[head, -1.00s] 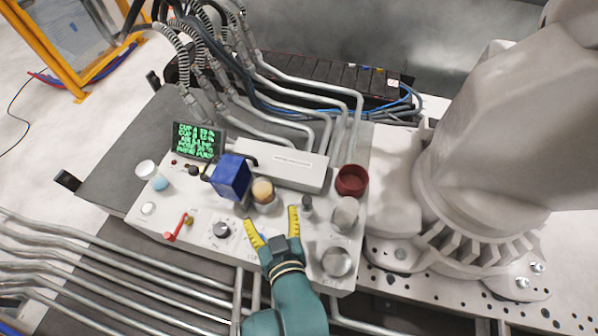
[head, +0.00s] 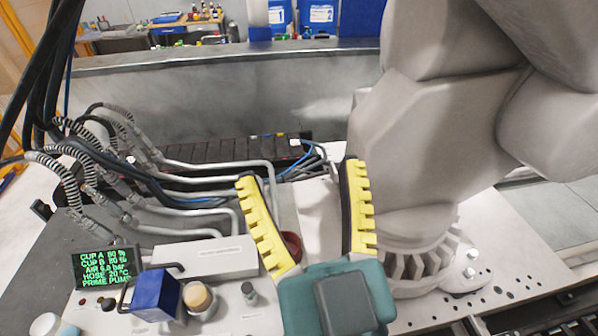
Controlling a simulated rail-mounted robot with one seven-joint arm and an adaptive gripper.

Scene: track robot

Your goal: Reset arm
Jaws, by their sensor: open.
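My gripper (head: 306,222) is open and empty, with its two yellow ridged fingers spread and pointing up in the head view. It is close to the camera, in front of the right part of the control panel. A dark red cup (head: 291,246) shows between the fingers, partly hidden by the left finger. The large pale grey arm body (head: 410,140) that is mine stands at the right.
The panel carries a green-text screen (head: 106,268), a blue block (head: 157,295), a tan round knob (head: 198,297) and a white box (head: 205,258). Metal pipes and black hoses (head: 80,160) rise at the left. A grey wall (head: 230,95) runs behind.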

